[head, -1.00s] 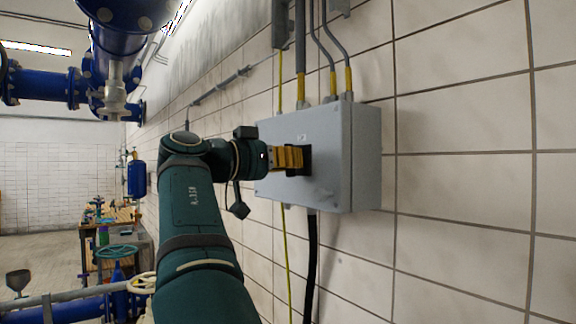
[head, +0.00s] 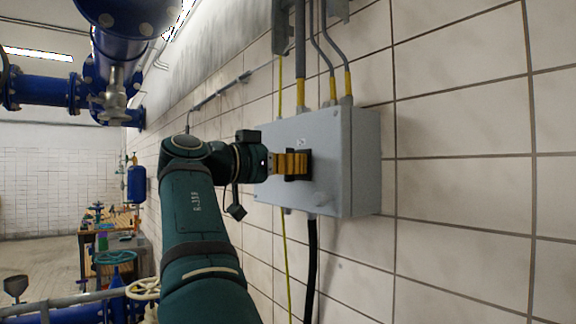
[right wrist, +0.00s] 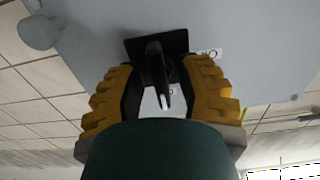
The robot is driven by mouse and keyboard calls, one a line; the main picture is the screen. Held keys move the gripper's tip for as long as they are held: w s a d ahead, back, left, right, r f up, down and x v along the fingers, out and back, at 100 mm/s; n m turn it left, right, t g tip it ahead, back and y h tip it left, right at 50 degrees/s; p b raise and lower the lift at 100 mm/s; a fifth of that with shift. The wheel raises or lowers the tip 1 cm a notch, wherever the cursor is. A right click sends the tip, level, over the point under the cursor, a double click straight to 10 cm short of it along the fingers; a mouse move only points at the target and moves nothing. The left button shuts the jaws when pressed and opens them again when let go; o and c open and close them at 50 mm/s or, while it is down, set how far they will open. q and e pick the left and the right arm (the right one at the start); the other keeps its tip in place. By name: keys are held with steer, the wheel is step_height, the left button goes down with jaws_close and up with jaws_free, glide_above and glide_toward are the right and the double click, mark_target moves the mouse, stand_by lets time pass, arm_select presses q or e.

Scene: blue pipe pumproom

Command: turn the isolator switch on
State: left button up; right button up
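The isolator switch has a black square plate (right wrist: 172,40) and a black handle (right wrist: 156,68) on the front of a grey wall box (head: 345,190). In the right wrist view the handle stands out between the two yellow fingers of my right gripper (right wrist: 166,92). A gap shows on each side of it, so the fingers are spread around it, not clamped. In the head view the right gripper (head: 292,164) is right at the box front and covers most of the switch. A small white label (right wrist: 209,53) sits beside the plate. My left gripper is out of view.
Conduits (head: 300,60) enter the box from above; a black cable (head: 311,265) hangs below. Blue pipes (head: 40,88) and a valve handwheel (head: 145,288) are at left. The tiled wall at right is clear.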

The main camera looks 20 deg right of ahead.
steer(key=shift+a+f, duration=0.1)
steer(key=v, duration=0.7)
stand_by(0.4)
steer(key=shift+a, duration=0.1)
